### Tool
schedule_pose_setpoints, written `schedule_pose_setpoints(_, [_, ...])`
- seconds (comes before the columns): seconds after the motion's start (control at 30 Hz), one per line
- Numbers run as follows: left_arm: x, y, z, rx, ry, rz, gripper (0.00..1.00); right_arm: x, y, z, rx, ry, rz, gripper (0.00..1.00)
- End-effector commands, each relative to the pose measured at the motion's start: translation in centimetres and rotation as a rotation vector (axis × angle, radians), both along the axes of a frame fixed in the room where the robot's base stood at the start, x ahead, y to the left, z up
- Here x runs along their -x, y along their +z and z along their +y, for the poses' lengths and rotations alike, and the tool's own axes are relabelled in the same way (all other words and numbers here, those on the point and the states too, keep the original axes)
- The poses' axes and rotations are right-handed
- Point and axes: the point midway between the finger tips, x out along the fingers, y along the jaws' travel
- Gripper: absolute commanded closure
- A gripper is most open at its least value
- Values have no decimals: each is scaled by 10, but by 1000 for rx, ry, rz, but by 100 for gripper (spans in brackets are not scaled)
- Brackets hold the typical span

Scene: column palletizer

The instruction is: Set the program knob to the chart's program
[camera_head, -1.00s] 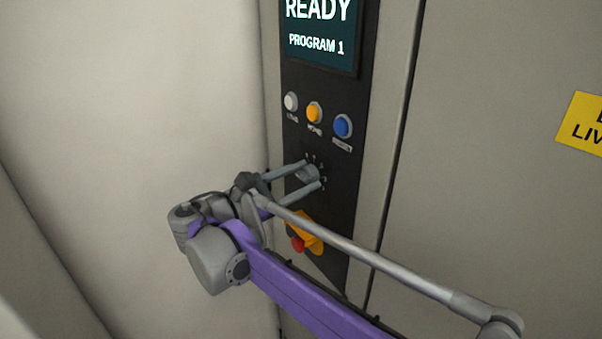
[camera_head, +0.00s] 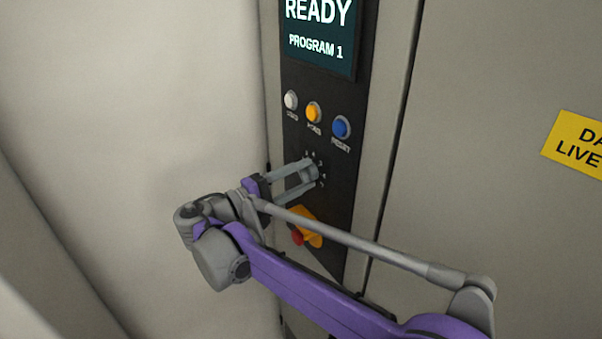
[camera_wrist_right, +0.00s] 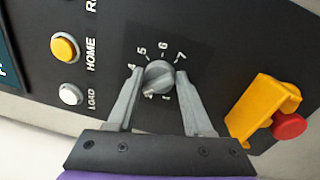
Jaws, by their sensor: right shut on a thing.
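The program knob (camera_head: 303,174) is a small grey dial on the black control panel, below the row of buttons. In the right wrist view the knob (camera_wrist_right: 159,78) has numbers around it; 4, 5, 6 and 7 are readable at its upper side. Where its pointer stands is unclear. My right gripper (camera_head: 311,173) is shut on the knob, one finger on each side. The screen (camera_head: 318,38) reads READY and PROGRAM 1. No chart shows in these views. My left gripper is not in view.
White, orange (camera_head: 313,112) and blue (camera_head: 341,127) buttons sit above the knob. A yellow bracket with a red button (camera_head: 297,237) juts out just below it, close to my right gripper. A yellow warning sign (camera_head: 577,145) is on the wall at the right.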

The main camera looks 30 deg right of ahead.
Motion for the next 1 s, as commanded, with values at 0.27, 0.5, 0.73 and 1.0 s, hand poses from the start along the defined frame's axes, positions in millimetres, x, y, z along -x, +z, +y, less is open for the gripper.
schedule_pose_setpoints(0.27, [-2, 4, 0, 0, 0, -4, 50, 0, 0, 0, -5, 0, -68, 100])
schedule_pose_setpoints(0.5, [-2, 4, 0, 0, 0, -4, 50, 0, 0, 0, -6, 1, -77, 100])
schedule_pose_setpoints(0.73, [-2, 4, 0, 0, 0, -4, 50, 0, 0, 0, -5, 1, -76, 47])
schedule_pose_setpoints(1.0, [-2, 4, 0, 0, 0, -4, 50, 0, 0, 0, -5, 1, -76, 19])
